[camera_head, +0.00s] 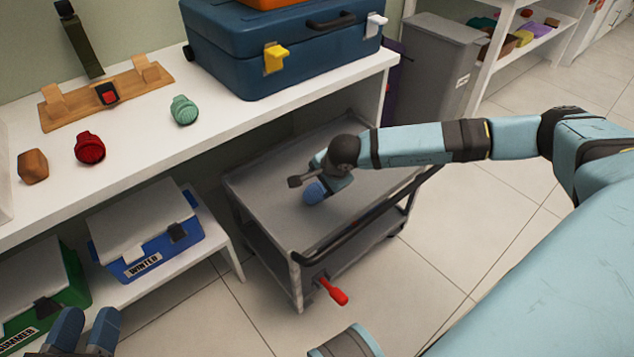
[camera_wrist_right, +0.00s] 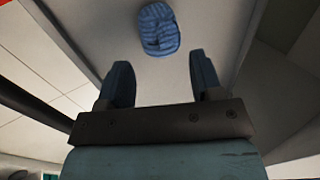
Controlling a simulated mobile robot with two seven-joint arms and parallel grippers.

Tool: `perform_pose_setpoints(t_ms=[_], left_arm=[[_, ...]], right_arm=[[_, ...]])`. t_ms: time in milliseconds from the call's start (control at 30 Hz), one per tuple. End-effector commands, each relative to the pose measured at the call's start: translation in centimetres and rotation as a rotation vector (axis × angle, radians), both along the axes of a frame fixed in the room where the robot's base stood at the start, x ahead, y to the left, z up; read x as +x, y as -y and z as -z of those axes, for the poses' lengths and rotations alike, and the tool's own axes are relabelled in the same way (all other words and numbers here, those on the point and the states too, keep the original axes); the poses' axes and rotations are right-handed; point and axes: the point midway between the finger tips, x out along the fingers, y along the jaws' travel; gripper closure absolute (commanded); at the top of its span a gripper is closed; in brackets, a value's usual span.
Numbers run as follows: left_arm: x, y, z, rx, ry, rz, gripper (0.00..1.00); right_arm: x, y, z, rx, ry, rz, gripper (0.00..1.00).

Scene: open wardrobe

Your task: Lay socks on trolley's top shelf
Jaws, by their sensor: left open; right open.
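A blue ribbed bundle of socks (camera_wrist_right: 158,30) lies on the grey surface of the trolley's top shelf (camera_head: 270,205), just beyond my right fingertips in the right wrist view. My right gripper (camera_wrist_right: 162,82) is open, its two fingers apart with nothing between them. In the head view my right arm reaches over the trolley from the right. A blue patch shows at the gripper's end there; I cannot tell finger from socks. My left gripper (camera_head: 84,328) is open and empty at the bottom left, fingers apart, away from the trolley.
A white counter (camera_head: 140,120) carries a blue suitcase (camera_head: 285,45), a wooden stand (camera_head: 105,95), and red (camera_head: 89,148) and mint (camera_head: 184,110) ribbed bundles. Below stand a blue WINTER box (camera_head: 145,240) and a green box (camera_head: 40,285). A red handle (camera_head: 332,291) shows at the trolley's front.

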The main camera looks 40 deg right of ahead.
Motion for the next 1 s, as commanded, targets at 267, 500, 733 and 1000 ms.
perform_pose_setpoints(t_ms=[267,500,733,1000], left_arm=[[-1.1,0.7,0.6,-0.067,-0.123,0.0,0.57],[-1.2,0.8,1.3,-0.075,-0.144,-0.004,0.57],[-1.1,0.7,0.9,-0.072,-0.134,-0.002,0.57],[-1.2,0.7,0.5,-0.074,-0.127,0.0,0.57]], right_arm=[[-1.7,0.1,-3.6,0.001,-0.001,0.0,0.4],[-5.3,-8.4,-2.8,0.32,-0.11,0.006,0.4],[-14.4,-26.8,-9.5,1.243,-0.541,0.231,0.4],[-16.5,-31.3,-22.0,2.172,-1.292,0.929,0.4]])
